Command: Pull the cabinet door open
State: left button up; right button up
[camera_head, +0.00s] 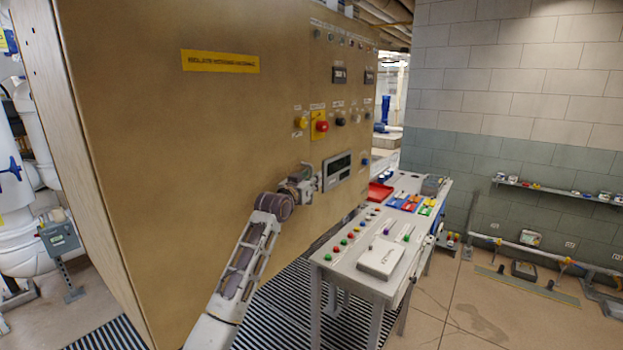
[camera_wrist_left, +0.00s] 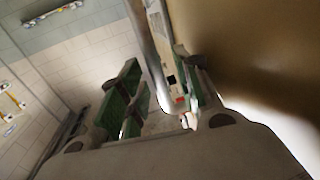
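The large brown cabinet (camera_head: 190,140) fills the left and middle of the head view, with a yellow label and a panel of buttons on its front. I see no open gap at its door. My left gripper (camera_head: 309,181) is close against the front, left of a dark display panel. In the left wrist view, a grey bar-like handle (camera_wrist_left: 148,50) runs between the green-padded fingers of my left gripper (camera_wrist_left: 158,93). The fingers stand apart, with space visible beside the bar. In the head view the gripper hides most of the handle. My right gripper is not in view.
A grey table (camera_head: 345,262) with buttons, a white box (camera_head: 380,258) and a red tray (camera_head: 380,192) stands right of my left arm, near the cabinet front. White pipes (camera_head: 25,235) stand at the far left. The floor at right (camera_head: 500,320) is mostly open.

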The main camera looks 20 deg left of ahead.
pick_arm(q)
jog(key=shift+w+d, duration=0.1)
jog(key=shift+w, duration=0.35)
jog(key=shift+c, duration=0.5)
grip_shut()
